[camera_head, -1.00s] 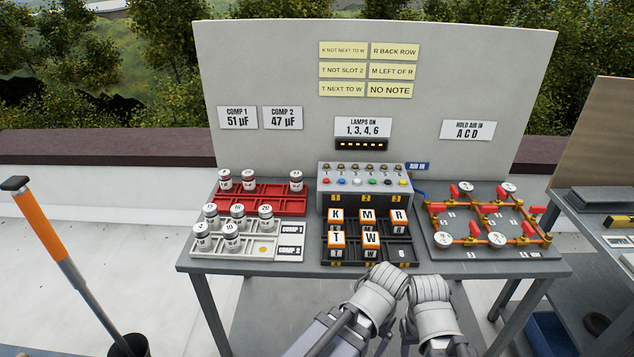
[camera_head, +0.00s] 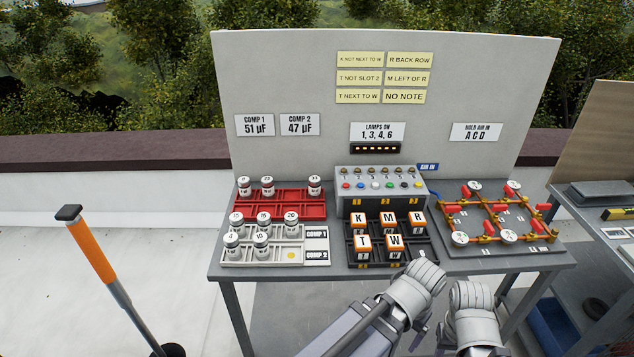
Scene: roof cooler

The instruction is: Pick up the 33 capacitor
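The red tray (camera_head: 290,211) at the left of the table holds three white-topped capacitors in its back row. The right-hand one (camera_head: 314,187) stands upright, and its small top label seems to read 33. The other two, the left one (camera_head: 243,188) and the middle one (camera_head: 267,187), stand apart from it. My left gripper (camera_head: 428,274) is low at the table's front edge, right of the black tray and far from the capacitors. My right gripper (camera_head: 471,294) is beside it, further right. The fingers of both are not clear to see.
A pale tray (camera_head: 238,258) with several capacitors stands in front of the red tray. A grey lamp box (camera_head: 380,203) and a black tray (camera_head: 351,263) of lettered blocks stand to the right. A valve panel (camera_head: 478,245) is at the table's right. A backboard (camera_head: 290,80) rises behind.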

